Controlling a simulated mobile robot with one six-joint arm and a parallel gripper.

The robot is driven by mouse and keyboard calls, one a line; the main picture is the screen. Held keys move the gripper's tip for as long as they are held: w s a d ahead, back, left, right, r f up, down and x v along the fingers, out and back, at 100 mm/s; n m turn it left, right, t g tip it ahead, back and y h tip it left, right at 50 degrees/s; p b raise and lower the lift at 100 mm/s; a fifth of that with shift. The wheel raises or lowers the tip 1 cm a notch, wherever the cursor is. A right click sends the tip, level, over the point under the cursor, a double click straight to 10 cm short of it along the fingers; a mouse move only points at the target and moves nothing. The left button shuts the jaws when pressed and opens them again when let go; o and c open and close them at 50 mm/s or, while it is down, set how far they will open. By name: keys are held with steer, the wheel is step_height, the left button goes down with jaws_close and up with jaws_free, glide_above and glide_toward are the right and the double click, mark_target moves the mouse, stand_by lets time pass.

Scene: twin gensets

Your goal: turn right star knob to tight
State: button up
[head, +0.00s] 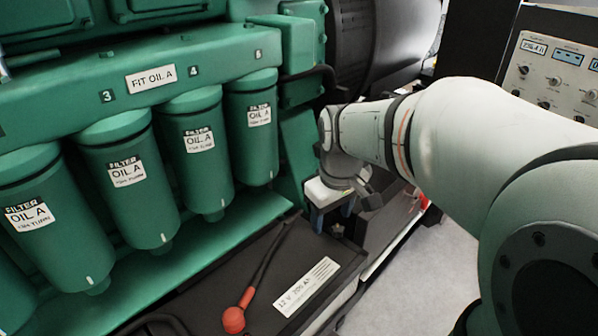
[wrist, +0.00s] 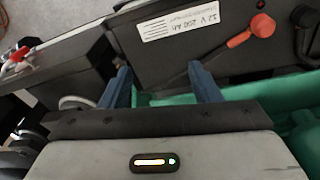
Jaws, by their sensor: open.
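No star knob can be made out for certain in either view. My gripper (head: 332,214) is low beside the far end of the black battery (head: 322,258), at the right end of the green engine. There the labelled battery (wrist: 225,70) lies beyond the fingertips, with a dark edge and a green strip between the fingers. My wrist and arm hide part of the area around the gripper in the head view.
A red terminal cap (head: 233,318) with a black cable sits on the battery. Green oil filters (head: 205,150) hang at left. A control panel (head: 555,75) stands at the upper right. Grey floor (head: 405,270) is clear at right. Another red part (wrist: 18,56) shows at left in the wrist view.

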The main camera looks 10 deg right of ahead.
mark_target(339, 228)
steer(key=w+d+f+n+b, duration=0.2)
steer(key=w+f, duration=0.2)
steer(key=w, duration=0.1)
steer(key=w+d+f+n+g+b, duration=0.1)
steer(key=w+d+f+n+b, duration=0.1)
steer(key=w+f, duration=0.3)
steer(key=w+d+f+n+b, duration=0.3)
steer(key=w+d+f+b, duration=0.1)
steer(key=w, duration=0.1)
steer(key=shift+w+d+f+g, duration=0.25)
steer(key=shift+w+f+g, duration=0.05)
steer(key=shift+w, duration=0.1)
steer(key=shift+w+d+f, duration=0.1)
steer(key=shift+f, duration=0.2)
step_height(339, 228, down, 7)
steer(key=shift+f+b, duration=0.1)
steer(key=shift+b, duration=0.75)
steer(key=c, duration=0.9)
steer(key=shift+d, duration=0.15)
steer(key=shift+c, duration=0.5)
